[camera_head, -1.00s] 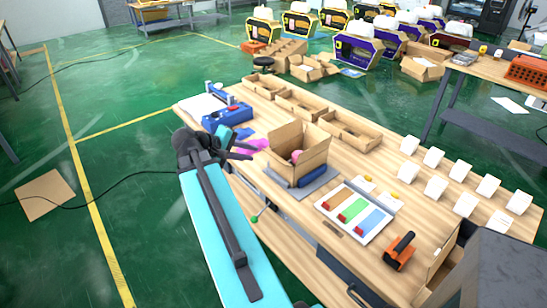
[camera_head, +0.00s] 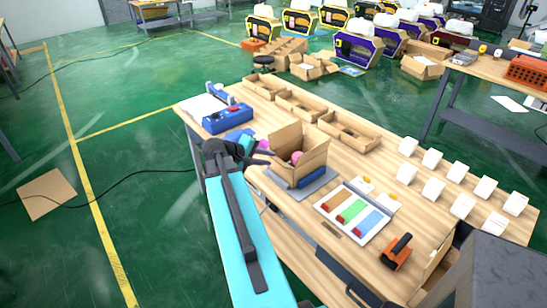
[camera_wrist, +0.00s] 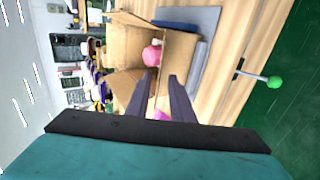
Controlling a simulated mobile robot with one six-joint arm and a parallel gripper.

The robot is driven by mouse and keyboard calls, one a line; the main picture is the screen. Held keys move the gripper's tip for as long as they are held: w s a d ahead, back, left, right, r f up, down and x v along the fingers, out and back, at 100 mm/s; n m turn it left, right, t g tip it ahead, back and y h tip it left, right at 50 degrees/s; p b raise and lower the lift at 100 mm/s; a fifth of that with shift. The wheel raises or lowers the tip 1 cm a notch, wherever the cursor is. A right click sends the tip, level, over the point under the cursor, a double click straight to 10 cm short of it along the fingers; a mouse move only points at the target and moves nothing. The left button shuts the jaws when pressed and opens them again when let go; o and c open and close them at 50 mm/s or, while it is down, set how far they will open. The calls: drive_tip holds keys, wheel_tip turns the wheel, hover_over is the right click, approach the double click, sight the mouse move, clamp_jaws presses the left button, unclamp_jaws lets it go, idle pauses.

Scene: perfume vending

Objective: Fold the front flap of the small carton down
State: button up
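The small carton (camera_head: 283,171) stands open on the bench, with cardboard flaps raised around its mouth. A pink item (camera_head: 297,157) shows inside it. The carton (camera_wrist: 126,42) and the pink item (camera_wrist: 151,57) also show in the wrist view, beyond my fingers. My gripper (camera_head: 268,156) is at the carton's left side, near its upper edge. In the wrist view, my gripper's fingertips (camera_wrist: 163,76) are apart with nothing clearly held between them. I cannot tell whether a finger touches a flap.
The carton stands on a grey mat (camera_head: 328,182) beside a blue block (camera_head: 312,177). A tray with coloured strips (camera_head: 352,211) and an orange tool (camera_head: 398,254) lie to the right. Open cardboard trays (camera_head: 350,132) line the back. Another pink thing (camera_head: 263,144) is behind my gripper.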

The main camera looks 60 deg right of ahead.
sight(274, 158)
drive_tip(key=shift+p+x, duration=0.55)
drive_tip(key=shift+x, duration=1.5)
clamp_jaws()
drive_tip(key=shift+s+d, duration=0.1)
drive_tip(key=shift+d, duration=0.05)
